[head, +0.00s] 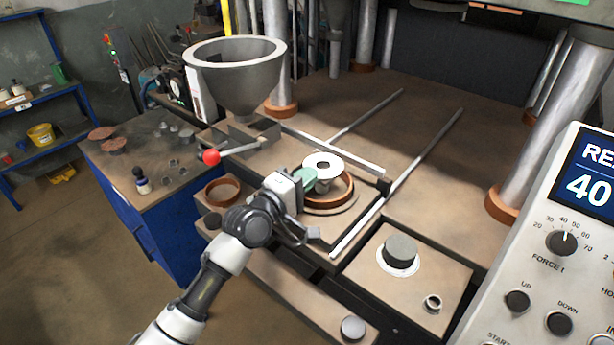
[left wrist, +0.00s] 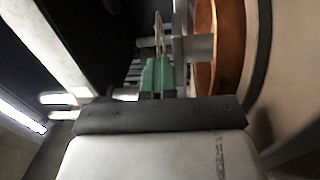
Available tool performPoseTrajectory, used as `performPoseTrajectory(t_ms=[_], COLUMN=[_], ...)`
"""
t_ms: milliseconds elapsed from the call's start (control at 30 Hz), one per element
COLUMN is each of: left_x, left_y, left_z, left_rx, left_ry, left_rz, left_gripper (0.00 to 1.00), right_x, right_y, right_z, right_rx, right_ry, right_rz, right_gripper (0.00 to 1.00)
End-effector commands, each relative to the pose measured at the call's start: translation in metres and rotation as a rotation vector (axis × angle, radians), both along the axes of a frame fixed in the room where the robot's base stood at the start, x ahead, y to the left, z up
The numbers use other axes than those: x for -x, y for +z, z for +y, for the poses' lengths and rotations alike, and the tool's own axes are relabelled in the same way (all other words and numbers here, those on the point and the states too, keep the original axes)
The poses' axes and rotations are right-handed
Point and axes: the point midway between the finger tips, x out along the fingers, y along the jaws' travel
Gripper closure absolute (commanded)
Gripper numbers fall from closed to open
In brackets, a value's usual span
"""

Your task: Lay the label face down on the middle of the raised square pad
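The label (head: 322,160) is a pale, thin disc with a dark round centre. In the head view it sits over a grey post (head: 323,187) inside the brown mould ring (head: 341,200). My left gripper (head: 304,179), with green fingers, appears shut on the label's near left edge. In the left wrist view the label (left wrist: 158,32) is edge-on at the green fingers (left wrist: 156,76), close to the end of the post (left wrist: 193,46). I cannot tell whether they touch. No raised square pad can be made out with certainty around the ring. My right gripper is out of view.
A square plate at the front right holds a grey cylinder (head: 400,249) on a white ring and a small metal ring (head: 432,304). A grey hopper (head: 236,75) stands behind left, with a red-knobbed lever (head: 211,157). Metal rails and a control panel (head: 560,250) lie right.

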Motion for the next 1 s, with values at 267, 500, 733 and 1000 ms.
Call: performPoseTrajectory(t_ms=[267, 500, 733, 1000], left_x=[0.0000, 0.0000, 0.0001, 0.0003], left_y=[-0.0034, -0.0065, -0.0069, -0.0078], left_z=[-0.0001, 0.0000, 0.0000, -0.0001], left_rx=[0.000, 0.000, -0.001, -0.003], left_ry=[0.000, 0.000, 0.000, -0.001], left_rz=[0.000, 0.000, 0.002, 0.003], left_gripper=[1.00, 1.00, 1.00, 1.00], right_x=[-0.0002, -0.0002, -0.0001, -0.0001], right_y=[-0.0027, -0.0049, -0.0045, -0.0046], right_z=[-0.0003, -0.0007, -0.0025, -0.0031], right_rx=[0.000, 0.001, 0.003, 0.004], right_ry=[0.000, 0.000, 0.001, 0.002], right_rz=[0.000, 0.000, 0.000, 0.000], right_gripper=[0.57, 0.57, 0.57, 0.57])
